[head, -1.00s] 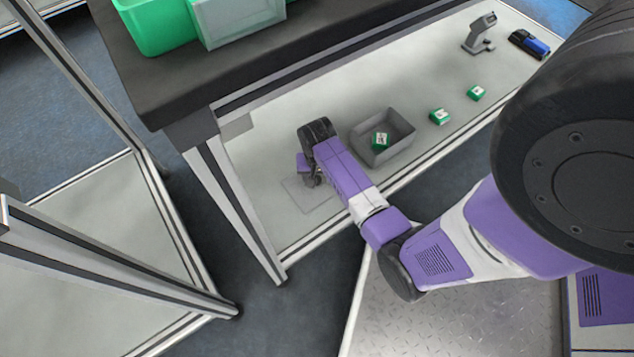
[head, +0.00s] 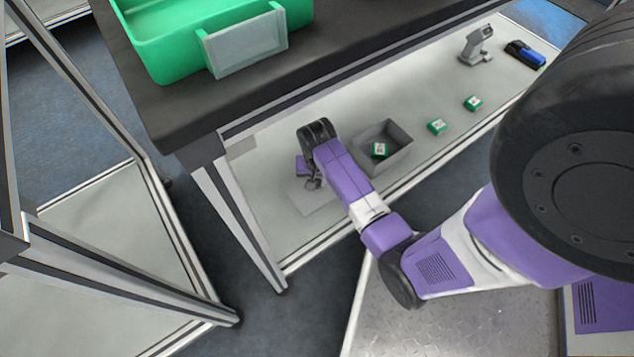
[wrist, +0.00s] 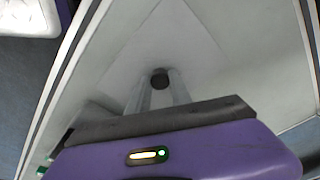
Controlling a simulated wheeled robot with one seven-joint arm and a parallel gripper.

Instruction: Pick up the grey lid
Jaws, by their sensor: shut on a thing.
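The grey lid (head: 311,200) is a flat, light grey, square piece at the left part of the lower shelf. My gripper (head: 313,184) points down over it. In the wrist view the lid (wrist: 163,45) fills the area ahead of the fingers, with a dark round knob (wrist: 160,82) at its middle. The fingers of my gripper (wrist: 160,90) are shut on this knob, one on each side. The wrist and arm hide part of the lid in the head view. I cannot tell clearly whether a gap separates the lid from the shelf.
An open grey box (head: 398,158) with a green item (head: 379,150) inside stands right of my gripper. Two green items (head: 437,126), a scanner (head: 477,47) and a blue-black object (head: 525,53) are farther right. The dark tabletop (head: 200,115) overhangs the shelf and bears a green crate (head: 165,62).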

